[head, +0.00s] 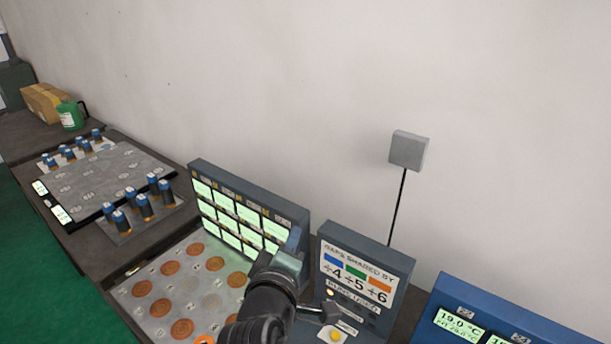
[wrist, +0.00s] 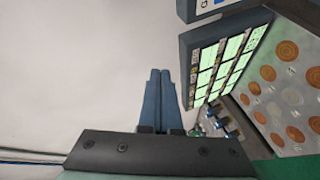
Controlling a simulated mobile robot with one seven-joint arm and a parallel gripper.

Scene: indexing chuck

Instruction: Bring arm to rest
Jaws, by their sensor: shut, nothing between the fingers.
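My gripper shows in the wrist view (wrist: 160,76) with its two blue-grey fingers side by side, touching, and nothing between them. In the head view my dark arm rises from the bottom edge, and my gripper (head: 294,243) is in front of the right end of the panel with lit green screens (head: 240,216). The fingers are partly hard to make out there against the panel. In the wrist view the fingers point toward the bare wall, with the same screen panel (wrist: 223,62) to their right.
A plate with copper-coloured discs (head: 178,290) lies below the screens. A grey panel with coloured number labels (head: 362,285) and a blue display unit (head: 480,318) stand at right. Blue-capped cylinders (head: 143,207) stand at left. A grey box on a thin pole (head: 408,150) is before the wall.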

